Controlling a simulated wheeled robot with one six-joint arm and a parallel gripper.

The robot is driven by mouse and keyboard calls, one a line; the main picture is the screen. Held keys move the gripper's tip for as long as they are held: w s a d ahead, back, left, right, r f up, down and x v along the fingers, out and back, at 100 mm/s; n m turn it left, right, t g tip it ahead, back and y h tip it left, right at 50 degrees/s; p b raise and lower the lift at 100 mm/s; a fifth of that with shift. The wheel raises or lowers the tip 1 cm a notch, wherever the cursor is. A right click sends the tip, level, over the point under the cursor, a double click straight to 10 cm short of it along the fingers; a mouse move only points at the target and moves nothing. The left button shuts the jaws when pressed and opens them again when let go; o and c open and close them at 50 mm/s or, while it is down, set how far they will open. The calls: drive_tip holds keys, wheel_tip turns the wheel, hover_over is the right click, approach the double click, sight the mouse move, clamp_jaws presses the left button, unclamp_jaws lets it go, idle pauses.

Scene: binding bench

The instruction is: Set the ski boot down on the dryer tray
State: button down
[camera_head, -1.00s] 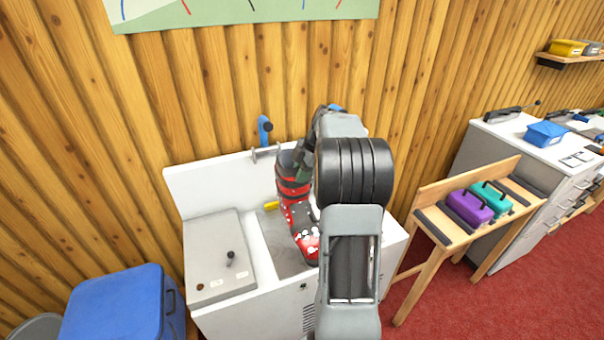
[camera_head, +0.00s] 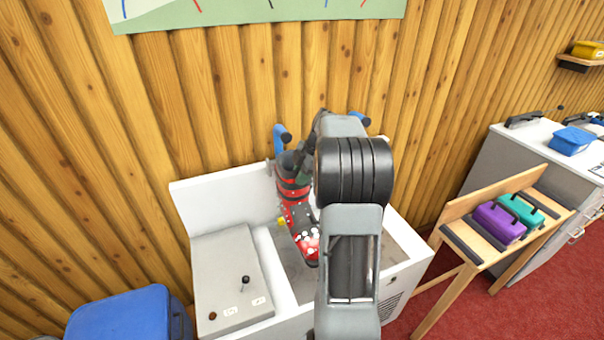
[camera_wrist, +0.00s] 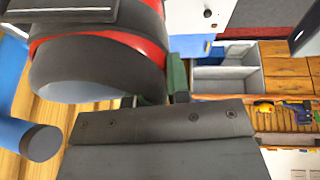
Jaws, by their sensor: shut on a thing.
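The red and black ski boot (camera_head: 299,232) is in the middle of the head view, toe pointing down toward me. It appears over the grey recessed tray (camera_head: 287,262) of the white dryer; I cannot tell whether its sole touches. My gripper (camera_wrist: 157,98) is shut on the boot, whose dark cuff (camera_wrist: 98,68) fills the upper left of the wrist view. In the head view my arm hides the fingers and the boot's right side.
The dryer's raised lidded panel (camera_head: 228,275) with a small black knob lies left of the tray. A blue-handled post (camera_head: 281,137) stands behind the boot. A blue cooler (camera_head: 130,318) is at lower left. A wooden bench (camera_head: 487,247) with purple and teal cases stands at right.

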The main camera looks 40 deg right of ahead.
sight(302, 204)
drive_tip(key=shift+f+b, duration=2.1)
drive_tip(key=shift+f, duration=2.05)
drive_tip(key=shift+f+b, duration=2.2)
drive_tip(key=shift+b, duration=0.1)
